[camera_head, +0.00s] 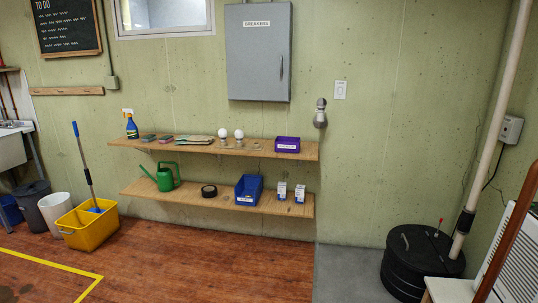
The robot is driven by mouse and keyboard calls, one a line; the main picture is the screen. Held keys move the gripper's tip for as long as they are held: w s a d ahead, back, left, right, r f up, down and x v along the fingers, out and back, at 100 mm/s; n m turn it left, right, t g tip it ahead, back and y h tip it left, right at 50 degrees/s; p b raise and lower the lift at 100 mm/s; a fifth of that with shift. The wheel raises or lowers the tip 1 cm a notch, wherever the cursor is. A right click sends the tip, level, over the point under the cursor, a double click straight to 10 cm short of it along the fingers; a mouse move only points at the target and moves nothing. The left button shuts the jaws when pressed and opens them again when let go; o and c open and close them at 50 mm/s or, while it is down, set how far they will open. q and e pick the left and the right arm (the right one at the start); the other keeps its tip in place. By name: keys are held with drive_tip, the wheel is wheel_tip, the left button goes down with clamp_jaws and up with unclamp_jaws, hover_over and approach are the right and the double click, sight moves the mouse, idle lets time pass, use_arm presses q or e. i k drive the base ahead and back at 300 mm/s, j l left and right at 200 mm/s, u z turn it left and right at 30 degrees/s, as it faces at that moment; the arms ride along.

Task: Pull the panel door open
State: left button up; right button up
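The panel door (258,55) is the grey front of a breaker box on the far wall, at the top middle of the head view. It carries a white label reading "BREAKERS" and a vertical handle (280,68) near its right edge. The door looks shut. Neither of my grippers shows in this view.
Below the panel, two wooden shelves (226,149) jut from the wall, holding bulbs, a purple bin (287,145), a blue bin (249,189) and a green watering can (164,178). A yellow mop bucket (86,228) stands left; a black drum (412,262) stands right. The middle floor is clear.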

sight(257, 35)
drive_tip(key=i+l+z, duration=0.1)
drive_tip(key=i, duration=1.05)
drive_tip(key=i+l+z, duration=0.1)
drive_tip(key=i, duration=1)
